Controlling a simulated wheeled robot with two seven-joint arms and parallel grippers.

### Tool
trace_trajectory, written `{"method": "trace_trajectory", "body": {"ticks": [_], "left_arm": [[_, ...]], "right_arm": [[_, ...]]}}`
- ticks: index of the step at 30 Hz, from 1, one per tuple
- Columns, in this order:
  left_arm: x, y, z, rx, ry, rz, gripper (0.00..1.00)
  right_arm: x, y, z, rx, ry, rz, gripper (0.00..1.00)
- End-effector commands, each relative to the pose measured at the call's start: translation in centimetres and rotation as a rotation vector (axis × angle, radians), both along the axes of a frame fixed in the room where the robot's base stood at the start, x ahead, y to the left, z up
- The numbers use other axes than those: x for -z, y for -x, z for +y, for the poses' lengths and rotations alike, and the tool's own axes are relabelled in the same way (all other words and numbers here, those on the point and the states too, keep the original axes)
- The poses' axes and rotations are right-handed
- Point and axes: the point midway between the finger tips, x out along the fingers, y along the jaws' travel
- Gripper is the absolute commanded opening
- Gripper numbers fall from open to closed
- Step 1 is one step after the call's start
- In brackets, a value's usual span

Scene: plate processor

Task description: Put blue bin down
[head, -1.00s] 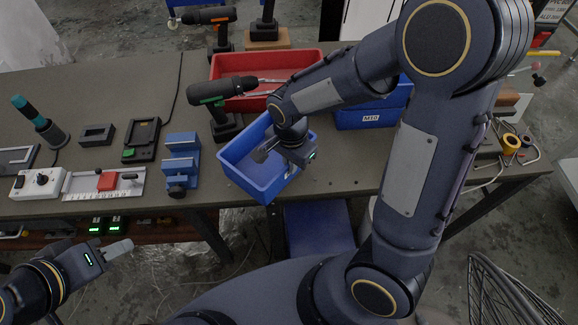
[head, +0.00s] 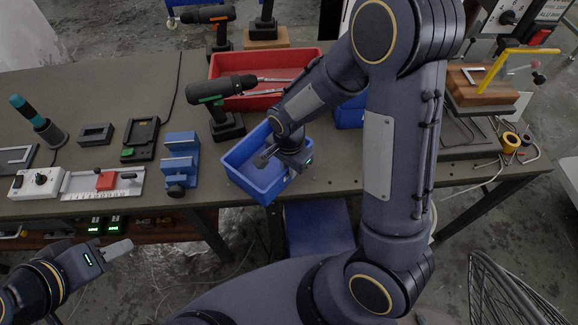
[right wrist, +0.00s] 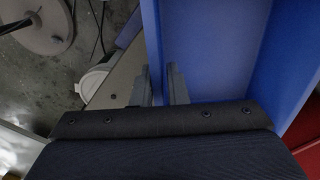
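The blue bin (head: 236,172) is at the front edge of the table, in front of the red bin, its near corner overhanging the edge in the head view. My right gripper (head: 272,153) is at the bin's right side. In the right wrist view, the fingers of my right gripper (right wrist: 160,88) sit on either side of the wall of the blue bin (right wrist: 210,50) and pinch it. I cannot tell whether the bin's bottom touches the table. My left gripper (head: 120,249) is empty, low at the left, in front of the table; its finger gap cannot be made out.
The red bin (head: 240,104) stands behind the blue bin. A black drill (head: 218,105) stands at its back left corner and a blue vise (head: 181,160) to its left. Another blue bin (head: 350,113) is partly hidden behind my right arm. Bare table lies right of the held bin.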

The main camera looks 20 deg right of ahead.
Motion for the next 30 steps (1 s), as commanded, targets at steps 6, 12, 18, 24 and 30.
{"method": "trace_trajectory", "body": {"ticks": [6, 12, 18, 24, 30], "left_arm": [[-0.1, 0.0, 0.0, 0.000, 0.000, 0.000, 0.36], [-0.4, 0.0, 0.0, 0.000, 0.000, 0.000, 0.36], [-0.5, 0.0, 0.0, 0.000, 0.000, 0.000, 0.36], [-0.7, 0.0, 0.0, 0.000, 0.000, 0.000, 0.36], [-0.8, 0.0, 0.0, 0.000, 0.000, 0.000, 0.36]], "right_arm": [[0.0, 0.0, 0.0, 0.000, 0.000, 0.000, 0.26], [-0.4, 0.0, 0.0, 0.000, 0.000, 0.000, 0.26], [-3.0, -0.2, 0.0, 0.000, -0.003, -0.007, 0.26], [-7.5, -0.1, 0.0, 0.000, -0.002, -0.006, 0.26], [-10.9, -0.1, 0.0, 0.001, -0.001, -0.004, 0.26]]}}
